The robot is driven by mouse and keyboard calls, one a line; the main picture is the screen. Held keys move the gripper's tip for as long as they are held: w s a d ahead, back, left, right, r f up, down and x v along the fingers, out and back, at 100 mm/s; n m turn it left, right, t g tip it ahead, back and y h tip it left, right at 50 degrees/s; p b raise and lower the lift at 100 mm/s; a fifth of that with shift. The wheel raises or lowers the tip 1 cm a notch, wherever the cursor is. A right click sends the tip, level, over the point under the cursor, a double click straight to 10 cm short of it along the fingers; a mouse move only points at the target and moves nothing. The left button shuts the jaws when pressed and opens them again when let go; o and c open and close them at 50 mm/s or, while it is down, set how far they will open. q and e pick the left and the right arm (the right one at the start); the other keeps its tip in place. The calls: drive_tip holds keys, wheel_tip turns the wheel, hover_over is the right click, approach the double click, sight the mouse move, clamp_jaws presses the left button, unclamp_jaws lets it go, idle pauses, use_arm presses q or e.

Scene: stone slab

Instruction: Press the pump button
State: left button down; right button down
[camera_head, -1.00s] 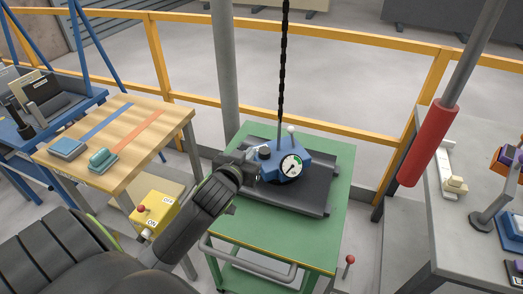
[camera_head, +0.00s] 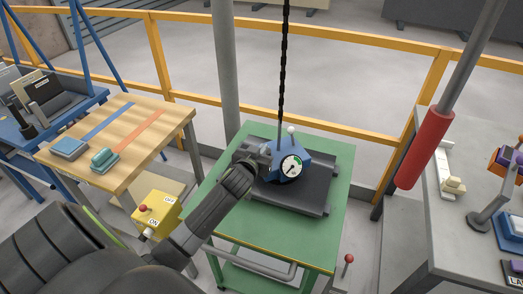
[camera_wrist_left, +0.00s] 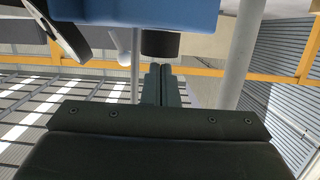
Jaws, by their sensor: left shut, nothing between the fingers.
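The blue pump (camera_head: 291,158) stands on a dark tray (camera_head: 310,205) on a green cart (camera_head: 338,165). It has a round white gauge (camera_head: 291,167) and a white-tipped lever (camera_head: 291,130). My left gripper (camera_head: 263,151) is at the pump's upper left side, shut and empty. It hides most of the button area in the head view. In the left wrist view, a black cylindrical button (camera_wrist_left: 160,44) sticks out of the pump's blue body (camera_wrist_left: 150,14). The shut fingertips (camera_wrist_left: 160,68) point at it and appear very close; I cannot tell whether they touch.
A chain (camera_head: 283,70) hangs behind the pump. A yellow ON/OFF box (camera_head: 157,211) is beside my left arm. A wooden table (camera_head: 150,130) stands left, a grey bench (camera_head: 450,235) right. A red-sleeved pole (camera_head: 425,150) rises at right. Yellow railing (camera_head: 335,35) runs behind.

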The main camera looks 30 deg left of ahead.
use_arm(q)
drive_tip(key=shift+f, duration=0.25)
drive_tip(key=shift+f+b, duration=0.65)
drive_tip(key=shift+f, duration=0.2)
use_arm(e)
drive_tip(key=shift+d+f, duration=0.1)
drive_tip(key=shift+f, duration=0.45)
use_arm(q)
drive_tip(key=shift+r, duration=0.15)
use_arm(e)
drive_tip(key=shift+r, duration=0.1)
